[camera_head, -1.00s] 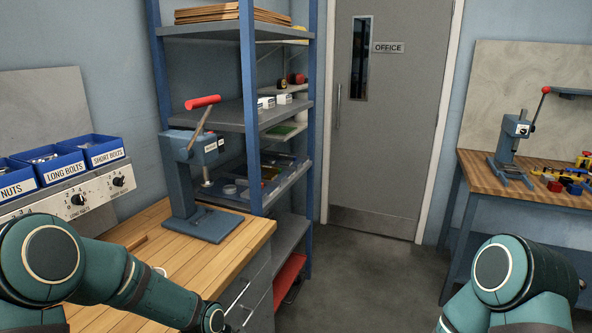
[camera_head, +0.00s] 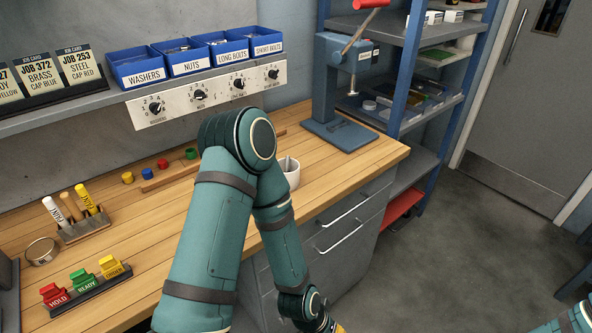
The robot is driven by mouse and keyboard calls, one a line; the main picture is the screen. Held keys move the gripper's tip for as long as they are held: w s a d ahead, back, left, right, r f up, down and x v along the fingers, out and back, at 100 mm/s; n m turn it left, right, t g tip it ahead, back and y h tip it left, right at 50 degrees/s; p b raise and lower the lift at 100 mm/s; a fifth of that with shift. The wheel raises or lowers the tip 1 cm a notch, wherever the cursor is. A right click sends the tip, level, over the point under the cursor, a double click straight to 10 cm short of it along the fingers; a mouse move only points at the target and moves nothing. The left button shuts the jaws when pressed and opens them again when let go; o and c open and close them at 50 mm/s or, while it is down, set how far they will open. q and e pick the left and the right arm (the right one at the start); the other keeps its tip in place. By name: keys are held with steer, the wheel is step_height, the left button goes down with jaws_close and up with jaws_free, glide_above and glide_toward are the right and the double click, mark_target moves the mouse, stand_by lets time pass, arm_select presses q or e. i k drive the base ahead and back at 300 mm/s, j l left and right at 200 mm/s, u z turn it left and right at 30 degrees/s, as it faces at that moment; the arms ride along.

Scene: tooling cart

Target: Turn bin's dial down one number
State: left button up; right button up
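A grey dial panel (camera_head: 177,104) runs under a row of blue bins on the back shelf. It has a black numbered dial below each bin: the washers dial (camera_head: 156,108), the nuts dial (camera_head: 200,95), the long bolts dial (camera_head: 238,84) and the short bolts dial (camera_head: 273,74). The bins are labelled WASHERS (camera_head: 144,68), NUTS (camera_head: 187,56), LONG BOLTS (camera_head: 227,47) and SHORT BOLTS (camera_head: 259,41). The exact dial settings are too small to read surely. My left arm crosses the bench front, its gripper below the frame. My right gripper is outside the frame.
Job cards (camera_head: 78,70) stand left of the bins. A blue press (camera_head: 340,80) stands on the right of the wooden bench (camera_head: 125,226). A white cup (camera_head: 291,175), marker holder (camera_head: 84,229), HOLD/READY/ORDER clips (camera_head: 83,284), tape roll (camera_head: 42,251) and coloured caps (camera_head: 147,173) sit on it.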

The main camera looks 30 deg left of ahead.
mark_target(239, 83)
steer(key=u, duration=1.45)
